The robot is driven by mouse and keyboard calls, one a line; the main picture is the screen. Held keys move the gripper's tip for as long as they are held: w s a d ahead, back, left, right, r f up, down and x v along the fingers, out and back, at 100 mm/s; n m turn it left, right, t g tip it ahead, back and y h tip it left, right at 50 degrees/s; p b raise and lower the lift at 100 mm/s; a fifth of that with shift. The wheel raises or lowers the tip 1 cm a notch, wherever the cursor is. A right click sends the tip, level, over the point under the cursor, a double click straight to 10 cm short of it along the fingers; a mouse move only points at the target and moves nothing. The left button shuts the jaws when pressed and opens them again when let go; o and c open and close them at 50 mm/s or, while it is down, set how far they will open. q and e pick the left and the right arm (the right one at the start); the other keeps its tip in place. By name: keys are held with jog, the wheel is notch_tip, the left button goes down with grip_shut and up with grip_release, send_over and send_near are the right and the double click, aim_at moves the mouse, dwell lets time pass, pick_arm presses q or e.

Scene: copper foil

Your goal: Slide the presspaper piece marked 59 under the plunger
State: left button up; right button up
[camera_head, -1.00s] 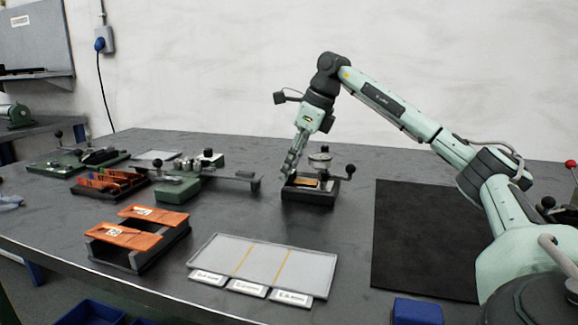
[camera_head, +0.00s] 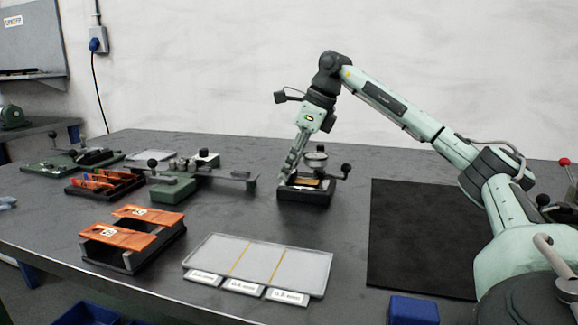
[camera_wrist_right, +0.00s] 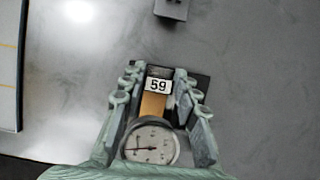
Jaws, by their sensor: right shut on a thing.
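The presspaper piece marked 59 is a tan strip with a white label (camera_wrist_right: 158,86) in the right wrist view. It also shows as a small tan patch on the gauge base in the head view (camera_head: 308,182). My right gripper (camera_head: 289,173) is shut on the piece, at the left side of the gauge. The thickness gauge has a round dial (camera_wrist_right: 151,145) above a dark base (camera_head: 306,195). The piece's far part runs toward the dial, which hides it. The plunger tip is hidden, so I cannot tell whether the piece is under it. My left gripper is not in view.
A grey tray (camera_head: 306,262) with yellow lines and several labels lies in front. An orange-topped rack (camera_head: 130,238) stands left of it. A green-based fixture (camera_head: 174,188) is left of the gauge. A black mat (camera_head: 420,235) lies to the right.

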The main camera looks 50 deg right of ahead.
jog(key=shift+s+d, duration=0.2)
jog(key=shift+s, duration=0.25)
dwell(0.4)
jog(key=shift+f, duration=0.15)
dwell(0.5)
dwell(0.3)
jog(key=o, duration=0.7)
jog(key=shift+r+p, duration=1.55)
jog(key=shift+p, duration=0.3)
